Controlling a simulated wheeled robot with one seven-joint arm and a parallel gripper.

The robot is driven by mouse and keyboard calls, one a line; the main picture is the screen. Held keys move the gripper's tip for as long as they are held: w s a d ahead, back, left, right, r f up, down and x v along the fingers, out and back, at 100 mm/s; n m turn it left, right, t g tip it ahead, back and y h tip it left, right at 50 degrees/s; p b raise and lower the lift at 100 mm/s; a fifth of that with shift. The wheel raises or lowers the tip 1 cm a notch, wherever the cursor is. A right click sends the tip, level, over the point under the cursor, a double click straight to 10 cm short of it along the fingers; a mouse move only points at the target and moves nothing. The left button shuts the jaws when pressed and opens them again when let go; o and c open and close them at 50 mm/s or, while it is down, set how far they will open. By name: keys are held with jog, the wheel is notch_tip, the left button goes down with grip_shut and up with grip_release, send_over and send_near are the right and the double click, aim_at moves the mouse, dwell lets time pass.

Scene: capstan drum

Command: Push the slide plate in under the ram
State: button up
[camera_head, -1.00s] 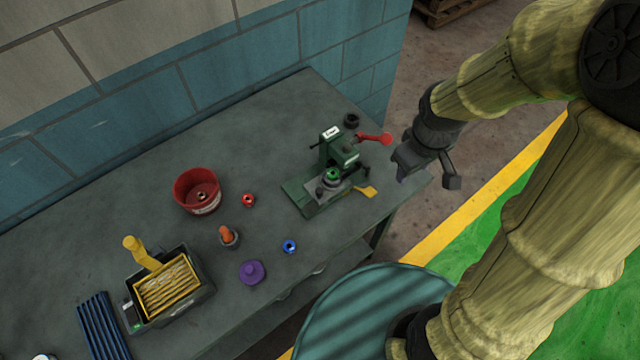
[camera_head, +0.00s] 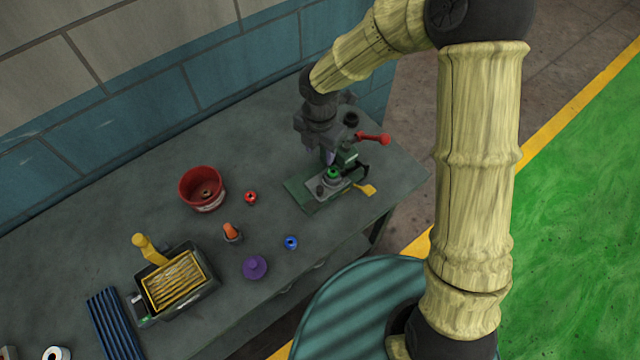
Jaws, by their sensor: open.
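The green press (camera_head: 300,194) stands near the right end of the bench. Its grey slide plate (camera_head: 342,190) has a yellow tab (camera_head: 366,189) that sticks out at the front right. A round grey fixture with a green ring (camera_head: 333,173) sits on the plate. The red lever (camera_head: 374,139) points right. My gripper (camera_head: 328,150) is open and empty, above and behind the fixture in the picture. It hides most of the press head and the ram; I cannot tell whether it touches the press.
A dark round part (camera_head: 351,119) stands behind the press. To the left are a red tub (camera_head: 200,192), a red ring (camera_head: 250,198), an orange-topped part (camera_head: 231,232), a blue ring (camera_head: 291,242), a purple knob (camera_head: 255,267) and a black box (camera_head: 195,296).

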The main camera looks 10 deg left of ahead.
aim_at(320, 188)
jog(key=shift+f, duration=0.1)
notch_tip(320, 188, down, 17)
jog(key=p, duration=0.3)
jog(key=shift+f, duration=0.1)
dwell(0.4)
grip_shut()
